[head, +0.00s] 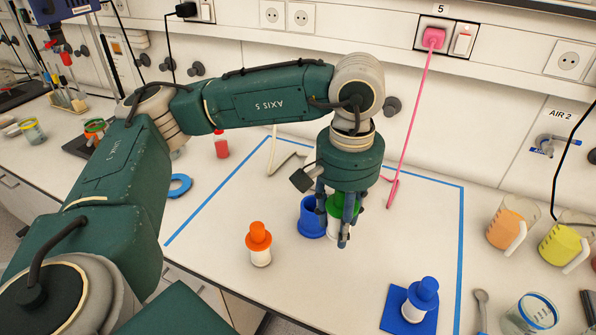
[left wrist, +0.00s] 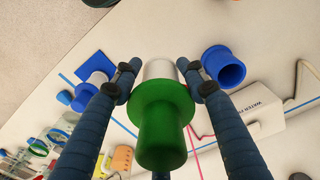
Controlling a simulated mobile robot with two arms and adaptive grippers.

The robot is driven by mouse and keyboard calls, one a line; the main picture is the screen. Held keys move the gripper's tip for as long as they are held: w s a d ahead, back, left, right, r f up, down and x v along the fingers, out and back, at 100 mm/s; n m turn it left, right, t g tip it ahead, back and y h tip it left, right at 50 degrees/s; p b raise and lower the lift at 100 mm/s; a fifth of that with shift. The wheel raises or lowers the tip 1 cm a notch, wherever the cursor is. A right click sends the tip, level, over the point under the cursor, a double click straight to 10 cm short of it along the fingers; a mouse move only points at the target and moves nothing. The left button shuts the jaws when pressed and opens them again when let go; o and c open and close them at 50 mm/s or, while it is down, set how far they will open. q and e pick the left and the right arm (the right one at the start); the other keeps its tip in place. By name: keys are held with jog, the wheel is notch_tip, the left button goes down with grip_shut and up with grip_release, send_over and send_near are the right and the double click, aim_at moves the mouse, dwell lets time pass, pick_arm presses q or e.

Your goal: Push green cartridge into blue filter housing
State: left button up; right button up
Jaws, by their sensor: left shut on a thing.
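The green cartridge (left wrist: 165,125) has a green cap and a white body. My left gripper (left wrist: 163,75) is shut on it, with fingers around its sides. In the head view the cartridge (head: 333,230) hangs partly hidden behind the fingers of the left gripper (head: 342,225), cap up. The blue filter housing (head: 311,224), a hollow open-topped cylinder, stands just left of the gripper there. In the left wrist view the housing (left wrist: 226,72) is to the right of the cartridge, apart from it and empty as far as I see. My right gripper is not in view.
An orange-capped cartridge (head: 259,246) stands left of the housing. A blue-capped cartridge (head: 422,298) stands on a blue square mat (head: 393,311) at front right. A white labelled box (left wrist: 256,111) sits near the housing. Beakers (head: 513,221) stand at right. Bare table lies front centre.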

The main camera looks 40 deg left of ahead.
pick_arm(q)
jog(key=w+a+n, duration=0.2)
jog(key=a, duration=0.1)
jog(key=n, duration=0.8)
send_near(315, 194)
jog(key=s+d, duration=0.2)
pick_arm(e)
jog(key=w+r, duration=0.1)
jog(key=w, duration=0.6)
pick_arm(q)
jog(key=f+b, duration=0.2)
jog(key=f, duration=0.3)
jog(key=shift+s+f+b, duration=0.15)
jog(key=shift+s+b, duration=0.25)
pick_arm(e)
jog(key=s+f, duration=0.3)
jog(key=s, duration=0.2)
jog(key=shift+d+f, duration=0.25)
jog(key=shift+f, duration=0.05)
pick_arm(q)
jog(key=shift+f+b, duration=0.4)
jog(key=shift+f, duration=0.15)
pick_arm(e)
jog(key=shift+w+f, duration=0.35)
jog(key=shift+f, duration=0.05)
